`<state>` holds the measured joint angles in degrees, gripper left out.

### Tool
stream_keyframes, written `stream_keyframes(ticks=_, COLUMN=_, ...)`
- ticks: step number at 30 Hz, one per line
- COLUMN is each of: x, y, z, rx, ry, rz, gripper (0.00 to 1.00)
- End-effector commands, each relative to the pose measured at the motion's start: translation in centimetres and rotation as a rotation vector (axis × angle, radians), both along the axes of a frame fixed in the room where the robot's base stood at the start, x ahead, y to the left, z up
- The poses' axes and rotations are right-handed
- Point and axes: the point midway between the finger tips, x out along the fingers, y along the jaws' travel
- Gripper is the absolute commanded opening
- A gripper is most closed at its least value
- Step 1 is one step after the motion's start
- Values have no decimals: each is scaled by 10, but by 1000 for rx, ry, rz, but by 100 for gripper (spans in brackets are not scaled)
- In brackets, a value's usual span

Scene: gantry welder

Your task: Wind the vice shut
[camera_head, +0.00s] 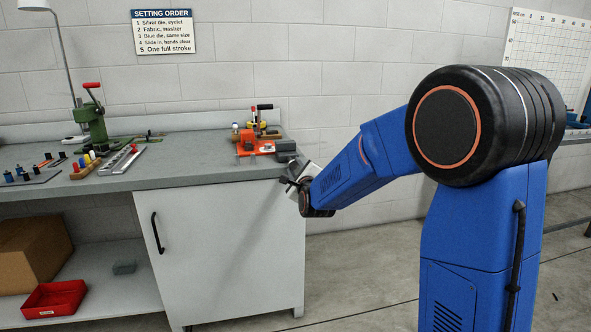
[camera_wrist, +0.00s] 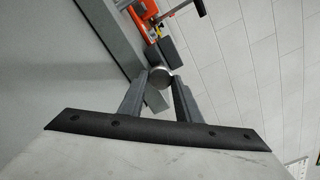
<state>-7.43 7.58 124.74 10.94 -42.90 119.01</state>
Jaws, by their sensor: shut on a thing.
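A dark grey vice (camera_head: 286,146) sits at the right front corner of the bench, with its blocks at the edge. In the wrist view, dark grey blocks (camera_wrist: 171,50) that look like part of it lie just beyond my fingers. My gripper (camera_head: 289,183) is at the bench's right end, just below the vice. In the wrist view my gripper (camera_wrist: 160,80) has its two fingers on either side of a round silver end (camera_wrist: 160,76), apparently the vice handle, and is shut on it. The rest of the handle and the jaw gap are hidden.
An orange tool (camera_head: 255,149) with upright levers stands just left of the vice. A green press (camera_head: 91,122) and rows of dies are further left on the bench (camera_head: 200,171). A white cabinet (camera_head: 225,250) is below. Floor right of it is clear.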

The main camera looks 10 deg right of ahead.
Motion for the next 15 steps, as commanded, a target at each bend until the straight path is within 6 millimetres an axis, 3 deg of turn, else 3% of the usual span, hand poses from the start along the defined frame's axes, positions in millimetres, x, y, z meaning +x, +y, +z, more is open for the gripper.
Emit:
stream_keyframes(ticks=9, x=-1, y=-1, z=-3, rx=0, ry=6, rz=-1, gripper=8)
stream_keyframes(ticks=10, x=-1, y=-1, z=-3, rx=0, ry=6, rz=-2, gripper=38)
stream_keyframes(ticks=11, x=-1, y=-1, z=-3, rx=0, ry=6, rz=-2, gripper=45)
stream_keyframes(ticks=12, x=-1, y=-1, z=-3, rx=0, ry=6, rz=-1, gripper=49)
stream_keyframes(ticks=15, x=0, y=0, z=-2, rx=0, ry=4, rz=-1, gripper=49)
